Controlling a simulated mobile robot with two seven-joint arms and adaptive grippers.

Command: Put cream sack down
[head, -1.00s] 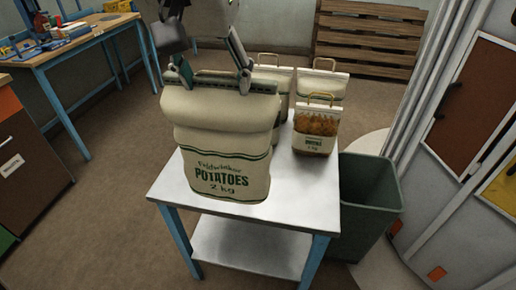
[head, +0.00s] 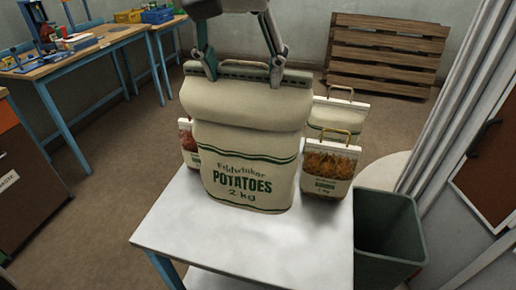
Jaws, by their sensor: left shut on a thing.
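The cream sack (head: 247,150), printed "Potatoes 2 kg" with green stripes, is upright over the white table (head: 240,245). Its top is folded over, with a dark green strip along the top edge. My left gripper (head: 244,80) comes down from the top of the head view, with its two fingers at the strip's left and right parts. It is shut on the sack's top. I cannot tell whether the sack's base touches the table. My right gripper is not in view.
Smaller sacks with handles stand behind: one with an orange picture (head: 328,172), a cream one (head: 337,115) and one partly hidden (head: 187,143). A green bin (head: 388,235) stands right of the table. The table's front is clear.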

